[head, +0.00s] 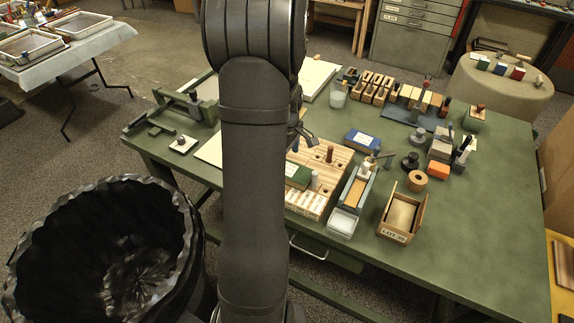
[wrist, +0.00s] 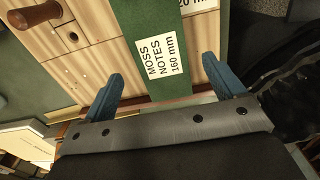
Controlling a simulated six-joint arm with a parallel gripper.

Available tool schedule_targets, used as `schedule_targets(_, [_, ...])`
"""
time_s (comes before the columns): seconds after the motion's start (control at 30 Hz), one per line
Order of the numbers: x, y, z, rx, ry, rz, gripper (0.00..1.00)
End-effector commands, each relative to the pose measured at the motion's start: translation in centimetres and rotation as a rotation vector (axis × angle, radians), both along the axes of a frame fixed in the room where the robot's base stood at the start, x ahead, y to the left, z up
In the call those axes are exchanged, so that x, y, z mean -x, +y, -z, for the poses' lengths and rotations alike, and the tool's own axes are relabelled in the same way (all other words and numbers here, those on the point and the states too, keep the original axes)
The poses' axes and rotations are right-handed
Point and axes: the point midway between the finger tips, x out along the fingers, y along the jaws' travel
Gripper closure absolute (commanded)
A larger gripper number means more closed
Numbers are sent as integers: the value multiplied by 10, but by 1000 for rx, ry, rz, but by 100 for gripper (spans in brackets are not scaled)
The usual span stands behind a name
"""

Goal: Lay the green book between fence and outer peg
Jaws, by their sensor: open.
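The green book (wrist: 132,18), with a white label reading MOSS NOTES 160 mm, lies over the pale wooden board (wrist: 85,60) in the wrist view. In the head view, the book (head: 298,176) shows on the board (head: 340,160), partly hidden by my arm. My gripper (wrist: 163,68) is open, its two blue fingers on either side of the book's labelled end, with a visible gap at the right finger. A brown peg (wrist: 35,14) stands at the upper left. I cannot make out the fence.
A long holder (head: 352,190) and an open wooden box (head: 403,212) stand right of the board. A blue book (head: 362,140) lies behind it. Blocks and tools crowd the back right. The table's front right is clear. A black-lined bin (head: 60,240) stands at left.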

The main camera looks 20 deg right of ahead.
Motion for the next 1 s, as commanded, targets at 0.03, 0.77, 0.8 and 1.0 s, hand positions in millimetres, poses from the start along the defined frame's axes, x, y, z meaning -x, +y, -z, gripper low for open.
schedule_targets(0.03, [-1, 0, -13, 2, -5, 0, 13])
schedule_targets(0.77, [0, 0, -81, 0, 0, 0, 13])
schedule_targets(0.8, [0, 0, -81, 0, 0, 0, 13])
schedule_targets(1.0, [0, 0, -70, -1, 3, 0, 13])
